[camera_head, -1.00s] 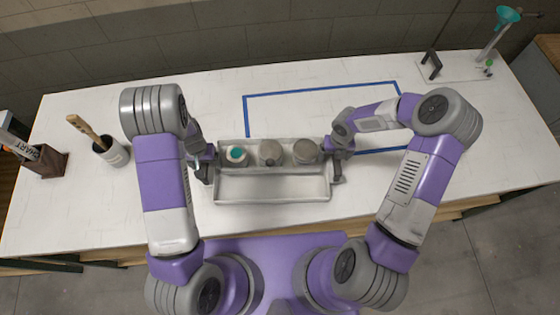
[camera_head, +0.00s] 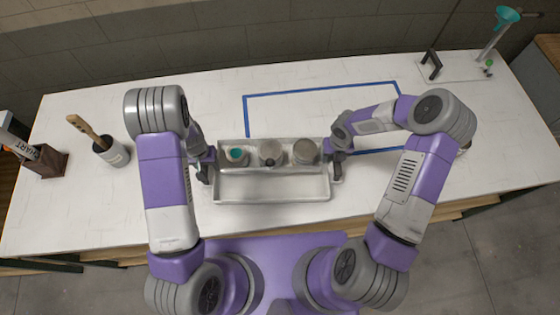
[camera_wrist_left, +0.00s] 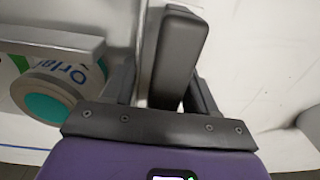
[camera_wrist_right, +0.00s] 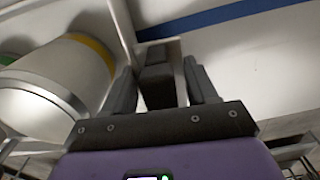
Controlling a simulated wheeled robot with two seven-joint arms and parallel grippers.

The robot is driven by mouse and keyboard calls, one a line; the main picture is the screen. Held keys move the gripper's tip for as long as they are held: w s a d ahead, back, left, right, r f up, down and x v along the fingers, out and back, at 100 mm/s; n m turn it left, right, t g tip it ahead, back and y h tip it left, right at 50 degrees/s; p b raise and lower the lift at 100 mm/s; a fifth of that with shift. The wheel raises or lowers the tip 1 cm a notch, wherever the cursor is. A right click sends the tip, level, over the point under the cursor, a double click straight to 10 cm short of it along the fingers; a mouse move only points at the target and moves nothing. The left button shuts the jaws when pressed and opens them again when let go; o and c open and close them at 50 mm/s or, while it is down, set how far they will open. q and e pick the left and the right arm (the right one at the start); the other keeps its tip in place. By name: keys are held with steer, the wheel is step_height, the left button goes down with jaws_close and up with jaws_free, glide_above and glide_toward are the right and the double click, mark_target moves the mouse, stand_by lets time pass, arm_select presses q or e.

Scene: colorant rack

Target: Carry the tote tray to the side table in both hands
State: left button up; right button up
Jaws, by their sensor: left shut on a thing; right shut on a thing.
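The tote tray (camera_head: 272,187) is a grey-white open tray at the front middle of the white table in the head view. Several round containers stand in its back part: one with a teal top (camera_head: 236,155), a grey one with a dark spot (camera_head: 270,153) and a plain grey one (camera_head: 306,152). My left gripper (camera_head: 206,170) is shut on the tray's left end. In the left wrist view the jaws (camera_wrist_left: 175,60) hold it beside a teal-lidded container (camera_wrist_left: 48,98). My right gripper (camera_head: 336,165) is shut on the right end, beside a container with a yellow band (camera_wrist_right: 60,80).
A blue tape rectangle (camera_head: 320,90) lies behind the tray. A dark box (camera_head: 45,163) and a cup with a brush (camera_head: 112,153) stand at the left. A stand with a teal funnel (camera_head: 507,16) is at the back right. Another surface (camera_head: 548,48) shows at the far right edge.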

arm_select(q)
jaws_close()
arm_select(e)
jaws_close()
arm_select(q)
steer(key=shift+r, duration=0.15)
arm_select(e)
steer(key=shift+w+r, duration=0.1)
arm_select(q)
steer(key=shift+r, duration=0.1)
arm_select(e)
steer(key=shift+r, duration=0.1)
